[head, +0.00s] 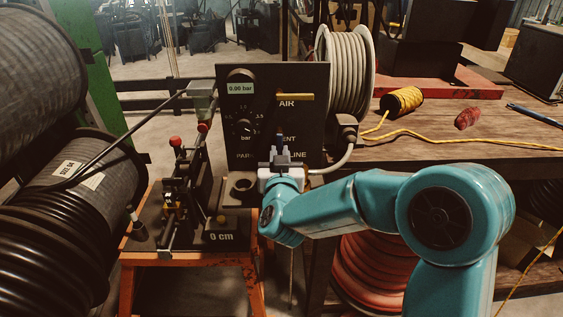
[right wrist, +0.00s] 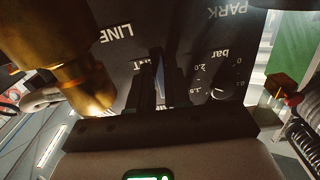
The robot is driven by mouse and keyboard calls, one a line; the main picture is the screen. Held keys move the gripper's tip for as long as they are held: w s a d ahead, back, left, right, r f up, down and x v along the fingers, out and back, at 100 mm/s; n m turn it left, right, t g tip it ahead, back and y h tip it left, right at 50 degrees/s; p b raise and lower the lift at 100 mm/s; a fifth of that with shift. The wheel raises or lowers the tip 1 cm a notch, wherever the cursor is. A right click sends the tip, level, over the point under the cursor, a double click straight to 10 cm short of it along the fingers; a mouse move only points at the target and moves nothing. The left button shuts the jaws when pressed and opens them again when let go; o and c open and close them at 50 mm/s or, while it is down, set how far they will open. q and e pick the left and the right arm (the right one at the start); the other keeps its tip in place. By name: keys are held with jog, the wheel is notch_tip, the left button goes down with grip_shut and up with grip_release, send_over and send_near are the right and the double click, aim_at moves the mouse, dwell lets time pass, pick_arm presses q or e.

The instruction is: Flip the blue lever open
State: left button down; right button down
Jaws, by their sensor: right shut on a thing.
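The black control panel (head: 305,120) stands upright at the centre, with AIR and LINE labels and others partly covered. The blue lever (head: 279,135) is a small upright piece on its lower front, mostly hidden by my gripper. My right gripper (head: 280,152) reaches up to it from below, its fingers closed around it. In the right wrist view, a sliver of the blue lever (right wrist: 160,76) shows between the two dark fingers of my right gripper (right wrist: 160,88). My left gripper is in neither view.
A brass fitting (right wrist: 75,75) is close beside the fingers in the right wrist view. A dial (head: 245,127) and a 0.00 bar display (head: 241,88) are on the panel. An orange stand (head: 140,258) is at lower left, a wooden bench (head: 500,130) at right, black hose reels (head: 75,190) at left.

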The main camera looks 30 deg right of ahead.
jog(key=c, duration=1.1)
grip_release()
